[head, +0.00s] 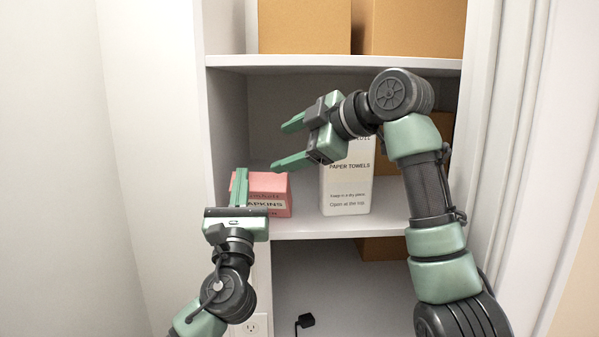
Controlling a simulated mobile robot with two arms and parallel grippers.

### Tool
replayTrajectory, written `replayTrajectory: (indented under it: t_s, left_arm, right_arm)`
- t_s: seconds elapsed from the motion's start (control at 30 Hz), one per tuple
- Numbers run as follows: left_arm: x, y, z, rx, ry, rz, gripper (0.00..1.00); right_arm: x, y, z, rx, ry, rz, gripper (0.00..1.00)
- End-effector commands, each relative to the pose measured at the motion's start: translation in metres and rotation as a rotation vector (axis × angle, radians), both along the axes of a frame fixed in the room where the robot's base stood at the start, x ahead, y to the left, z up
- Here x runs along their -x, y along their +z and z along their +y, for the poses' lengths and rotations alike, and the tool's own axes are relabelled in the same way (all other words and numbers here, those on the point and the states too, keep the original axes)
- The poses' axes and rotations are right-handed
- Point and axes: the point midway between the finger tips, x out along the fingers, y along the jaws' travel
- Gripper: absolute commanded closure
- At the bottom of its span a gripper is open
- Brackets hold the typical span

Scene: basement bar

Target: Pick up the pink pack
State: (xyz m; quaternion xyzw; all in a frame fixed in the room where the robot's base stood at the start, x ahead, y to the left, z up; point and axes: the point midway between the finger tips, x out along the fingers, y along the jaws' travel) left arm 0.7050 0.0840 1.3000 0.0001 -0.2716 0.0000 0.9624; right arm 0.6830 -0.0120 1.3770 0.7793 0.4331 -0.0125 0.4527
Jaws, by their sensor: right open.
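The pink pack (270,190) is a pink box-shaped pack of napkins with a white label band. It stands on the middle shelf (310,228), near the left wall. My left gripper (240,172) points up in front of the pack's left part and hides some of it. Its fingers are together, with nothing visible between them; whether they touch the pack is unclear. My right gripper (279,147) is open and empty, above the pack and to its upper right, with its fingers pointing left.
A white paper towels pack (346,190) stands right of the pink pack, partly behind my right arm. Cardboard boxes (305,26) fill the upper shelf (340,63). Another box shows below. A black plug (305,321) and a wall outlet (252,325) are low down.

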Motion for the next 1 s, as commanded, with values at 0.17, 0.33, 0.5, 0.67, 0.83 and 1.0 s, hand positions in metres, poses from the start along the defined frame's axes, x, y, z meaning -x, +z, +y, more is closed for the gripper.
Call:
replayTrajectory:
  t_s: [0.17,0.33,0.5,0.67,0.83,1.0]
  left_arm:
    - [0.000,-0.001,0.000,-0.001,-0.001,0.002,1.00]
    - [0.000,-0.001,0.000,-0.001,-0.001,0.002,1.00]
    - [0.000,-0.001,0.000,-0.001,-0.001,0.002,1.00]
    - [0.000,-0.001,0.000,-0.001,-0.001,0.002,1.00]
    - [0.000,-0.001,0.000,-0.001,-0.001,0.002,1.00]
    - [0.000,-0.001,0.000,-0.001,-0.001,0.001,1.00]
  right_arm:
    - [-0.002,-0.043,-0.016,0.093,0.066,0.069,0.29]
    - [-0.001,-0.054,-0.020,0.118,0.088,0.084,0.29]
    - [-0.001,-0.054,-0.019,0.118,0.087,0.083,0.29]
    - [-0.002,-0.054,-0.018,0.117,0.087,0.083,0.29]
    - [-0.011,-0.064,-0.006,0.117,0.088,0.085,0.29]
    - [-0.027,-0.081,0.016,0.117,0.089,0.086,0.29]
